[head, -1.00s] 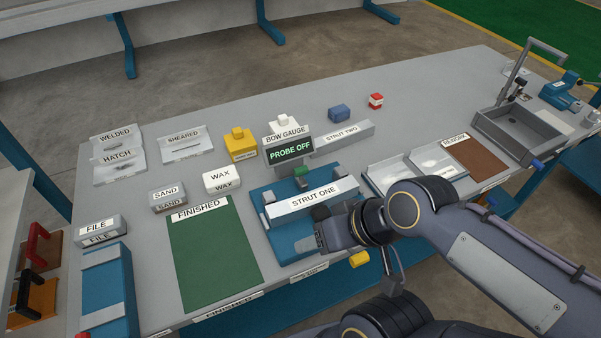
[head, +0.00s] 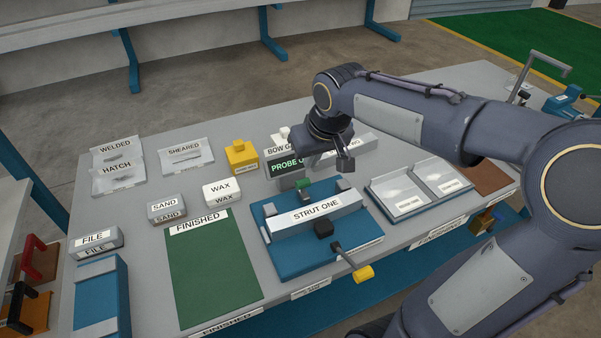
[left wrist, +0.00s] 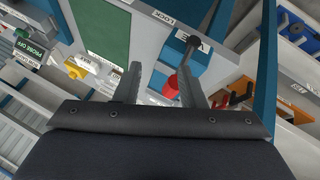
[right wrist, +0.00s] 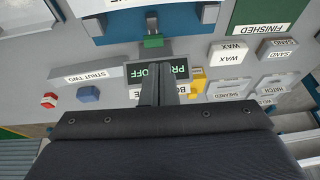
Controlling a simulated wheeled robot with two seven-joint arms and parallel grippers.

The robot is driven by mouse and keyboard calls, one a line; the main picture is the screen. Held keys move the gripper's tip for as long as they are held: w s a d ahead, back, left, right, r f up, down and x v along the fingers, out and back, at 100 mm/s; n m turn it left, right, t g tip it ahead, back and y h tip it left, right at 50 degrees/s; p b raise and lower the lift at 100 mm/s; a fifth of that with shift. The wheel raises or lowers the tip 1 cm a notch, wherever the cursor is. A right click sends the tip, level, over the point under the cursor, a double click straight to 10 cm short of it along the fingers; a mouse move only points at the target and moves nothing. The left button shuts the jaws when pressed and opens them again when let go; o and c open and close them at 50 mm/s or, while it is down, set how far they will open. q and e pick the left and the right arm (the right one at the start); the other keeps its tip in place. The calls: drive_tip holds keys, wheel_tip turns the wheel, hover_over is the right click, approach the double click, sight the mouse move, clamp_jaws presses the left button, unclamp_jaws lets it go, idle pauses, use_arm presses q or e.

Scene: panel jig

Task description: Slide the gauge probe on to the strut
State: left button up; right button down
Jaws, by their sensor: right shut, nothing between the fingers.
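Strut one (head: 318,212), a pale labelled bar, lies across the blue jig (head: 285,262). The green gauge probe (head: 303,186) sits behind it, apart from the strut; it also shows in the right wrist view (right wrist: 153,41). The bow gauge (head: 285,168) stands behind the probe, its display reading PROBE OFF and partly hidden by my right gripper. My right gripper (right wrist: 157,66) is shut and empty, above the gauge and a short way behind the probe. My left gripper (left wrist: 159,68) is open and empty, outside the head view; a red handle (left wrist: 171,86) shows beyond its fingers.
A lever with a yellow handle (head: 364,273) projects from the jig's front. Strut two (head: 352,146) lies behind, partly covered by my right arm. Clear trays (head: 408,203) stand to the right. The green FINISHED mat (head: 210,262) is bare at the left.

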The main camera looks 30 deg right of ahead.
sight(304, 183)
drive_tip(key=w, duration=0.2)
drive_tip(key=w+d, duration=0.1)
drive_tip(key=shift+w+f, duration=0.2)
drive_tip(key=shift+f, duration=0.15)
drive_tip(key=x, duration=1)
drive_tip(key=shift+d, duration=0.25)
drive_tip(key=shift+s+b, duration=0.15)
drive_tip(key=shift+b, duration=0.2)
drive_tip(key=shift+s+a+f, duration=0.1)
drive_tip(key=shift+s, duration=0.25)
drive_tip(key=shift+s+a+b, duration=0.1)
drive_tip(key=shift+s+b, duration=0.35)
drive_tip(key=shift+s, duration=0.7)
